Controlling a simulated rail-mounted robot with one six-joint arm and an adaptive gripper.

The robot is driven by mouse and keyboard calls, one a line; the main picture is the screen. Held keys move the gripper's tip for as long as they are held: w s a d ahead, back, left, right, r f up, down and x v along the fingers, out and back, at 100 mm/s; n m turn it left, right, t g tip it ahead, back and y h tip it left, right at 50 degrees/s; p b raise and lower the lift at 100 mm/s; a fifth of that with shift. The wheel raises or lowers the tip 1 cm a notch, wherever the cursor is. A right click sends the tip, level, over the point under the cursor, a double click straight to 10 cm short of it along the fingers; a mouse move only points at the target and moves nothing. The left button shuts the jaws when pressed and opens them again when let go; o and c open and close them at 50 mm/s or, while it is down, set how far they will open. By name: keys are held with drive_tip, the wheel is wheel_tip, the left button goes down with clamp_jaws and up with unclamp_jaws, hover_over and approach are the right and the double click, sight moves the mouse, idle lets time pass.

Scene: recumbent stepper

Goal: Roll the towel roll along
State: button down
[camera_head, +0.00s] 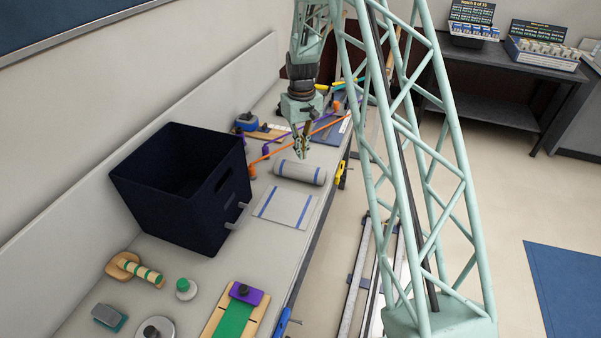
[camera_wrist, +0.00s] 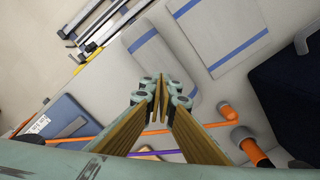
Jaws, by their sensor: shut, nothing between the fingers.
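The towel roll (camera_head: 300,172) is a grey cylinder with blue bands, lying on the bench. It also shows in the wrist view (camera_wrist: 165,58), partly hidden by my fingers. A flat grey towel sheet with two blue stripes (camera_head: 285,207) lies just in front of the roll in the head view; in the wrist view the sheet (camera_wrist: 222,32) is to the right of the roll. My gripper (camera_head: 303,155) points down at the roll's far side in the head view. Its fingers (camera_wrist: 157,80) are shut and empty. Whether they touch the roll cannot be told.
A dark fabric bin (camera_head: 185,190) stands left of the sheet. Orange and purple bars (camera_head: 300,138) cross the bench behind the roll. A yellow clamp (camera_head: 342,175) sits at the bench edge, right of the roll. Several wooden and green devices (camera_head: 235,315) occupy the near bench.

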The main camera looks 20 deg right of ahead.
sight(298, 170)
drive_tip(key=shift+f+b, duration=0.85)
drive_tip(key=shift+f, duration=0.8)
drive_tip(key=shift+s, duration=0.1)
drive_tip(key=shift+s+a, duration=0.45)
drive_tip(key=shift+a, duration=0.05)
drive_tip(key=shift+a, duration=0.1)
idle(0.5)
drive_tip(key=shift+s+a+b, duration=0.35)
drive_tip(key=shift+s+a, duration=0.05)
drive_tip(key=shift+s, duration=0.15)
drive_tip(key=shift+s+a, duration=0.1)
drive_tip(key=shift+s+a, duration=0.2)
drive_tip(key=shift+s, duration=0.05)
drive_tip(key=shift+s+a, duration=0.2)
drive_tip(key=shift+s+a, duration=0.1)
idle(0.5)
